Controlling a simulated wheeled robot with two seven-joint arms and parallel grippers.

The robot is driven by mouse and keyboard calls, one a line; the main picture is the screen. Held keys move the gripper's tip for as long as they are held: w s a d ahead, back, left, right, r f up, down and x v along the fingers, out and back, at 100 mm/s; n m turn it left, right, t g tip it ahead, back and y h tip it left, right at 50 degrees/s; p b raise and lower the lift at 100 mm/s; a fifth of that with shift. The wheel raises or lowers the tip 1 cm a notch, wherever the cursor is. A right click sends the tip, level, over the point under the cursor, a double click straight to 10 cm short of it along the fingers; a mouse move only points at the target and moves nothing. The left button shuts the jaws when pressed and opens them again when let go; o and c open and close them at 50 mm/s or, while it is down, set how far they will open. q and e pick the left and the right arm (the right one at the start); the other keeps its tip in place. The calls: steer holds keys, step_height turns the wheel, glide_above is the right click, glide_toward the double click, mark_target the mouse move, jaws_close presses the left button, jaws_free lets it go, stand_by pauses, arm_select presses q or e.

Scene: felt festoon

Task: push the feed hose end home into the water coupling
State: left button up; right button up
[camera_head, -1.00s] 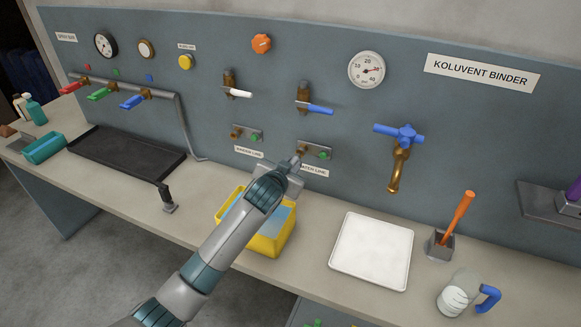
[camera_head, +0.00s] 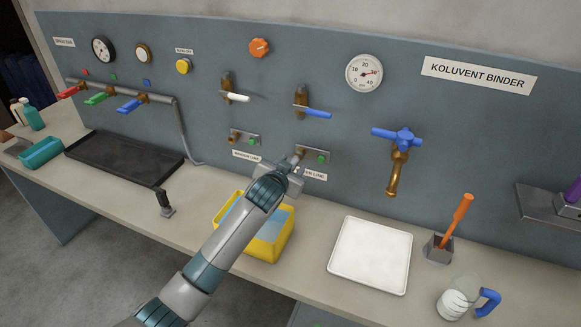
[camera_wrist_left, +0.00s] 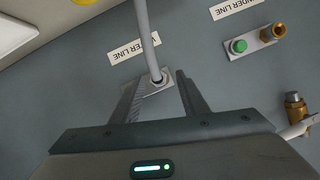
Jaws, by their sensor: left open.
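The feed hose is a grey tube (camera_wrist_left: 149,40) in the left wrist view. It runs from the top edge down to its end at the water coupling (camera_wrist_left: 162,84). In the head view the water coupling (camera_head: 299,153) sits on the panel, with a green button beside it. My left gripper (camera_head: 293,168) is just in front of it. In the left wrist view my left gripper (camera_wrist_left: 158,90) is open, with a finger on each side of the hose end. The left finger hides part of the coupling plate. How deep the hose end sits cannot be told. My right gripper is not in view.
A yellow bin (camera_head: 275,246) stands on the bench below my left arm. The binder coupling (camera_head: 235,138) is to the left. A blue-handled valve (camera_head: 317,112) is above. A white tray (camera_head: 370,255) and a brass tap (camera_head: 397,172) are to the right.

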arm_select(q)
steer(key=shift+s, duration=0.15)
steer(key=shift+b+v, duration=0.35)
steer(key=shift+v, duration=0.55)
steer(key=b+v, duration=0.3)
steer(key=v, duration=1.2)
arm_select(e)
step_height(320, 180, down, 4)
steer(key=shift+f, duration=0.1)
arm_select(q)
steer(key=shift+s+a+r, duration=0.1)
steer(key=shift+s+r, duration=0.05)
steer(key=shift+s, duration=0.05)
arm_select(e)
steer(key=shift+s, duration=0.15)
